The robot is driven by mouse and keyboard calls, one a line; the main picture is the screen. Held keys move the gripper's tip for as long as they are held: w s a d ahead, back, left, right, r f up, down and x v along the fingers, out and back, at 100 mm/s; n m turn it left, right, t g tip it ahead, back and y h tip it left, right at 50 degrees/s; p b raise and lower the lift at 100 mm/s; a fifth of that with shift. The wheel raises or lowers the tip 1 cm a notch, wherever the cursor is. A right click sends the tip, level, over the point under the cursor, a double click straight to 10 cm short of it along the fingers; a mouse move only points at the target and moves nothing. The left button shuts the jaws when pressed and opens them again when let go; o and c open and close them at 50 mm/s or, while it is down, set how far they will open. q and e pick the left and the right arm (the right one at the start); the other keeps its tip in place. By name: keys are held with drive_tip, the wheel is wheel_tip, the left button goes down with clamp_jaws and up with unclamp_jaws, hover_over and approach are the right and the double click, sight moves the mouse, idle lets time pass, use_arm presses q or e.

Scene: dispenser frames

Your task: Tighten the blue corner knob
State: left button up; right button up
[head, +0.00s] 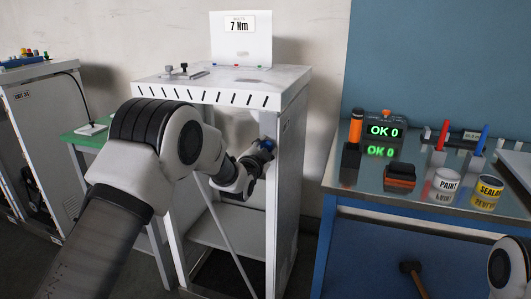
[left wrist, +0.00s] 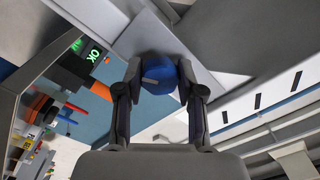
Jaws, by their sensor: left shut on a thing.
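The blue corner knob (head: 268,145) sits on the upper right front post of the white dispenser frame (head: 287,190), under its top. In the left wrist view the knob (left wrist: 158,76) is a round blue cap with a short grey mark on its face. My left gripper (head: 262,148) is at the knob and mostly hides it in the head view. In the left wrist view its two fingers (left wrist: 160,72) close on the knob from both sides. My right gripper is outside the picture; only part of the right arm shows at the right edge.
A sign reading 7 Nm (head: 239,24) stands on the frame's top. On the blue bench at right are a display reading OK 0 (head: 384,131), an orange-handled tool (head: 356,126), a paint can (head: 445,186) and a sealant can (head: 487,193). A green table (head: 88,137) stands at left.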

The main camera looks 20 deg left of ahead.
use_arm(q)
drive_tip(key=m+b, duration=0.1)
drive_tip(key=m, duration=0.4)
drive_tip(key=shift+r+b, duration=0.2)
drive_tip(key=shift+b, duration=0.2)
drive_tip(key=shift+m, duration=0.3)
drive_tip(key=o, duration=1.1)
drive_tip(key=shift+o, duration=0.2)
drive_tip(key=shift+w+f, duration=0.1)
drive_tip(key=shift+f, duration=0.05)
drive_tip(key=s, duration=1.2)
drive_tip(key=shift+a, duration=0.25)
